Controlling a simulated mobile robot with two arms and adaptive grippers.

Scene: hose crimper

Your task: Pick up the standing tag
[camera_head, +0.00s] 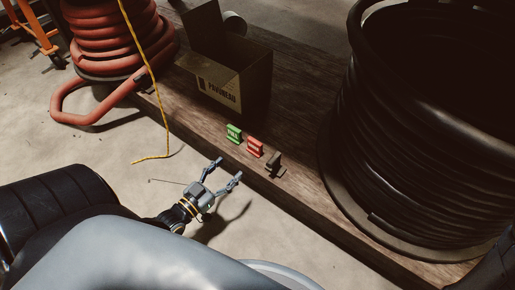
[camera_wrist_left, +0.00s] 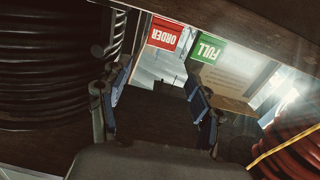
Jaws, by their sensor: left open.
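Three small upright pieces stand in a row near the table's edge in the head view. They are a green tag (camera_head: 234,133), a red tag (camera_head: 254,147) and a dark piece (camera_head: 274,162), whose face I cannot make out. In the left wrist view the red tag (camera_wrist_left: 165,34) reads ORDER and the green tag (camera_wrist_left: 208,50) reads FULL, both upside down. My left gripper (camera_head: 229,168) is open and empty, just off the table edge in front of the row. Its fingers (camera_wrist_left: 157,78) frame the lower middle of the left wrist view. My right gripper is not in view.
An open cardboard box (camera_head: 225,85) stands behind the tags on the wooden table (camera_head: 300,118). A large black hose coil (camera_head: 410,130) is close on the right. A red hose coil (camera_head: 105,40) and a hanging yellow cord (camera_head: 145,65) are at the left.

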